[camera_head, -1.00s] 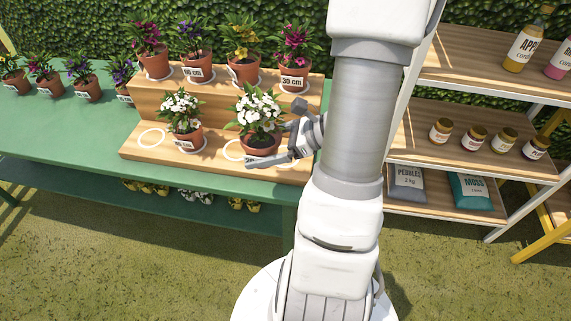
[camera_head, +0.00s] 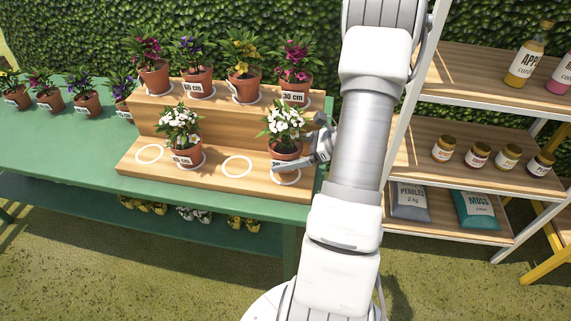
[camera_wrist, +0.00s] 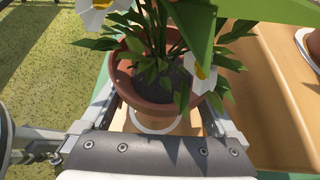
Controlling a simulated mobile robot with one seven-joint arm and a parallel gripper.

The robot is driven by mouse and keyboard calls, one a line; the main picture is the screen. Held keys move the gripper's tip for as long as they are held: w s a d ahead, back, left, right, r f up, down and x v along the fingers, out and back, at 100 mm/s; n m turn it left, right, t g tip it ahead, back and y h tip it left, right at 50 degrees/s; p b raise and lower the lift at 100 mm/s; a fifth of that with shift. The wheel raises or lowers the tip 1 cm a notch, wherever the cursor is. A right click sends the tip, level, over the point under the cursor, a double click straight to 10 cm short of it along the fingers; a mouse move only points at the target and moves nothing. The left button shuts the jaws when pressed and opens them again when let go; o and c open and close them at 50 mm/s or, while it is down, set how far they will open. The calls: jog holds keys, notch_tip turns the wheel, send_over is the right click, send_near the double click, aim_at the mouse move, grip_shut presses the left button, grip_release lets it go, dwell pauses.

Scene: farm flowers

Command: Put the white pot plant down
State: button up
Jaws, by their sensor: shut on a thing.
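The white pot plant (camera_head: 284,146) is a terracotta pot with white flowers, held upright at the right end of the lower step of the wooden stand (camera_head: 215,186). My gripper (camera_head: 301,162) reaches in from the right and is shut on the pot. In the wrist view the pot (camera_wrist: 143,98) sits between the two fingers, with leaves and white flowers above it. A white ring (camera_head: 286,178) shows under the pot in the head view. I cannot tell whether the pot's base touches the step.
Another white-flowered pot (camera_head: 186,152) stands left on the lower step. An empty white ring (camera_head: 237,167) lies between the two pots. Several coloured pot plants (camera_head: 245,90) stand on the upper step behind. A shelf unit (camera_head: 455,145) with jars is to the right.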

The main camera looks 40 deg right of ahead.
jog(key=shift+f+b, duration=0.3)
jog(key=shift+f, duration=1.2)
jog(key=shift+f, duration=0.1)
jog(key=shift+f, duration=0.15)
jog(key=o, duration=1.5)
jog(key=shift+s+d+r, duration=0.1)
jog(key=shift+r, duration=0.25)
jog(key=p+v, duration=0.2)
jog(key=v, duration=0.9)
jog(key=shift+s+d, duration=0.2)
jog(key=shift+d, duration=0.05)
